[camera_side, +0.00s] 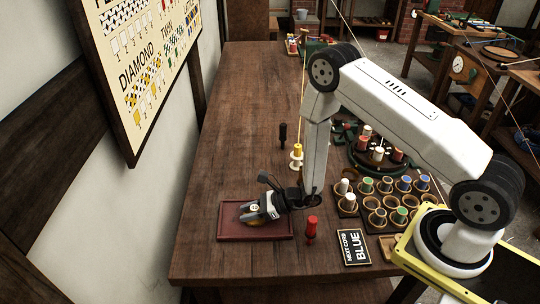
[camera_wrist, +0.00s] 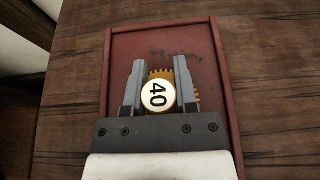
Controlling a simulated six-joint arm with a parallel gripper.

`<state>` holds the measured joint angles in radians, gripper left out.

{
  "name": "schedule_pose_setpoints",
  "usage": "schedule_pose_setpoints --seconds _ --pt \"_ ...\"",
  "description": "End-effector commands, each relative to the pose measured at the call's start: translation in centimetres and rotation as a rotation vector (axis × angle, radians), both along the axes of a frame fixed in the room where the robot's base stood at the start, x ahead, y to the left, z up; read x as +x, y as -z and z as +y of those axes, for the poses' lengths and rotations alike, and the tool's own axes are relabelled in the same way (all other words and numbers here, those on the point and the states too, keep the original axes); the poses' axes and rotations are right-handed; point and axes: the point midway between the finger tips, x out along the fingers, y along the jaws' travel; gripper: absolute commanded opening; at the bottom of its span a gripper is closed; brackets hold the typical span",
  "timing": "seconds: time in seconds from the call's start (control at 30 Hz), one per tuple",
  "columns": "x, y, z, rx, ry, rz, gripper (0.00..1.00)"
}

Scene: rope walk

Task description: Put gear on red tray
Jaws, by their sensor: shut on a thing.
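The red tray (camera_side: 230,228) lies flat at the table's near left; in the wrist view its rim (camera_wrist: 112,60) frames my gripper. My gripper (camera_side: 255,214) is low over the tray, and its fingers (camera_wrist: 157,92) are shut on a brass gear (camera_wrist: 160,74) with a white face marked 40. Gear teeth also show to the right of the right finger; I cannot tell if they belong to the same gear. In the side view the gear is mostly hidden by my gripper. Whether it touches the tray floor is unclear.
A red peg (camera_side: 311,229) stands close right of the tray. A card reading "NEXT CORD BLUE" (camera_side: 353,248) lies further right. A rack of coloured spools (camera_side: 385,200), a yellow-topped spool (camera_side: 297,156) and a dark peg (camera_side: 283,135) stand beyond. The table's left side is clear.

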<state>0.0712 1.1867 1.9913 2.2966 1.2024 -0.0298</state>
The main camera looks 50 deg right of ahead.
Motion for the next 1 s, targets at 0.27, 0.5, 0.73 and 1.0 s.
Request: schedule_pose_setpoints --seconds 0.27,0.5,0.73,1.0 --pt "0.0 0.3 0.0 0.000 0.000 0.000 0.45" --pt "0.0 0.3 0.0 0.000 0.000 0.000 0.71" --pt "0.0 0.2 0.0 0.000 0.000 0.000 0.71" --pt "-0.9 -0.6 -1.0 -0.001 0.003 0.001 0.71"
